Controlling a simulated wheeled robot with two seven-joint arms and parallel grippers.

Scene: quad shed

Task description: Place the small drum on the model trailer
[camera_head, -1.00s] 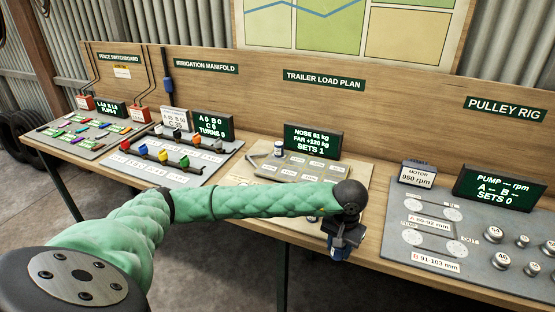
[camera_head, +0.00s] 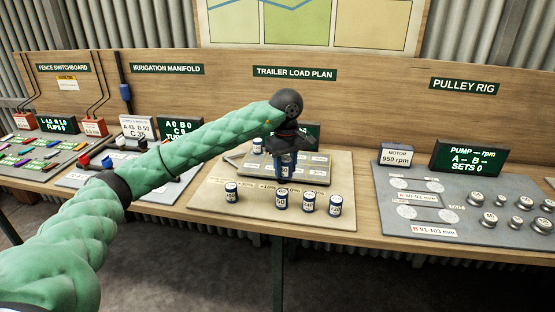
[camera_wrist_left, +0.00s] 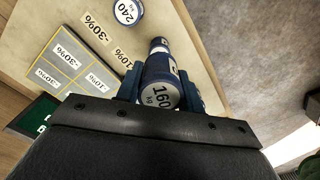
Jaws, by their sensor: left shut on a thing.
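My left gripper (camera_head: 286,160) is shut on a blue-and-white drum (camera_head: 284,172) in front of the model trailer's near edge in the head view. In the left wrist view this drum (camera_wrist_left: 160,84) reads 160 kg and sits between the blue fingers (camera_wrist_left: 162,92). The model trailer (camera_head: 315,178) is a grey slab with pale labels; one drum (camera_head: 257,146) stands at its back left. Another drum (camera_head: 281,199) stands on the mat just below the held one; whether they touch is unclear. My right gripper is out of view.
More drums stand on the beige mat (camera_head: 215,205): one at left (camera_head: 231,192) and two at right (camera_head: 308,201). A dark display (camera_head: 312,132) behind the trailer is mostly hidden by my gripper. The pulley rig board (camera_head: 440,225) lies to the right.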

